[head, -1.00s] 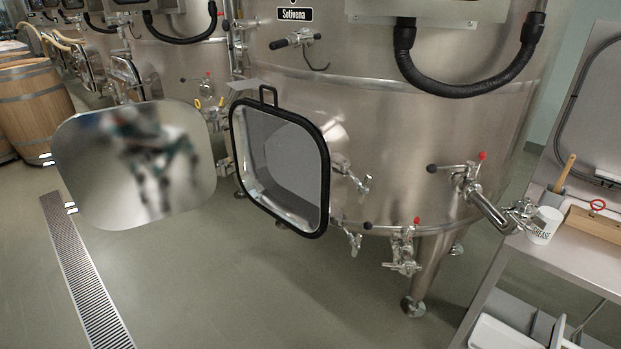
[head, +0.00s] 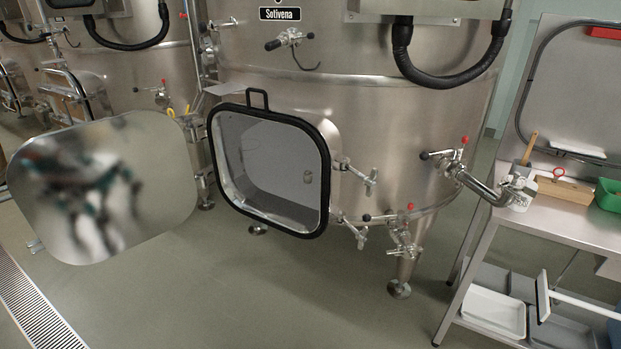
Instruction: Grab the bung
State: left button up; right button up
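I cannot make out a bung for certain in the head view. Neither of my grippers is in view.
A steel bench (head: 575,222) at the right carries a wooden block (head: 566,190) with a red ring (head: 559,173), and a green bin (head: 608,194). White trays (head: 494,312) lie below it. Valves jut from the vat's front, including an outlet pipe (head: 482,188). Open floor (head: 290,300) lies in front.

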aim_at(308, 176)
jog(key=i+z, duration=0.4)
jog(key=i+j+z, duration=0.1)
jog(key=i+z, duration=0.35)
jog(key=i, duration=0.15)
